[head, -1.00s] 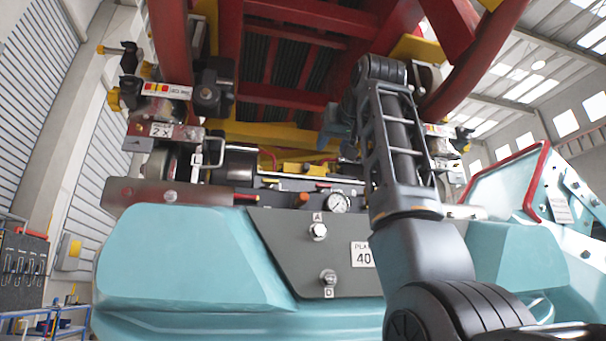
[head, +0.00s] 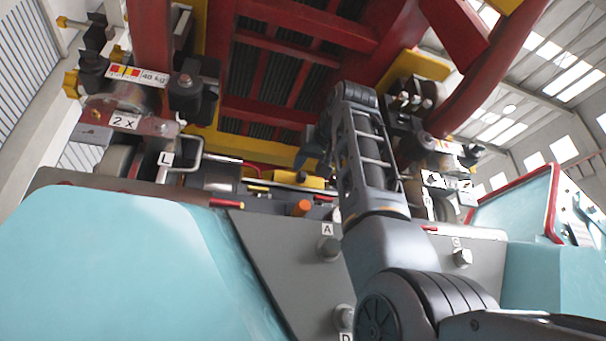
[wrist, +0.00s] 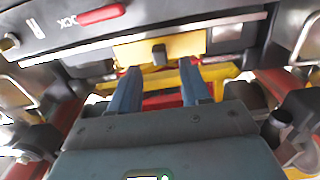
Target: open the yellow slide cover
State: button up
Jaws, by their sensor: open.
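The yellow slide cover (wrist: 185,45) lies across the upper middle of the wrist view, with a dark knob (wrist: 159,54) on its front. In the head view a yellow piece that looks like the cover (head: 298,179) shows low behind the teal body. My gripper (wrist: 160,78) is open, with its two blue fingers apart, pointing at the cover. The knob appears between the fingertips in the picture, and nothing is held. Whether the fingers touch the cover cannot be told. In the head view my gripper (head: 312,155) is small and dark, just above the yellow piece.
A red handle (wrist: 102,14) lies on the dark panel at upper left in the wrist view. Metal loop handles stand at both sides. In the head view, red beams (head: 300,20) hang overhead, and an orange knob (head: 301,208) and bolts sit near the panel.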

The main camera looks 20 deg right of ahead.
aim_at(304, 174)
jog(key=shift+w, duration=2.25)
grip_shut()
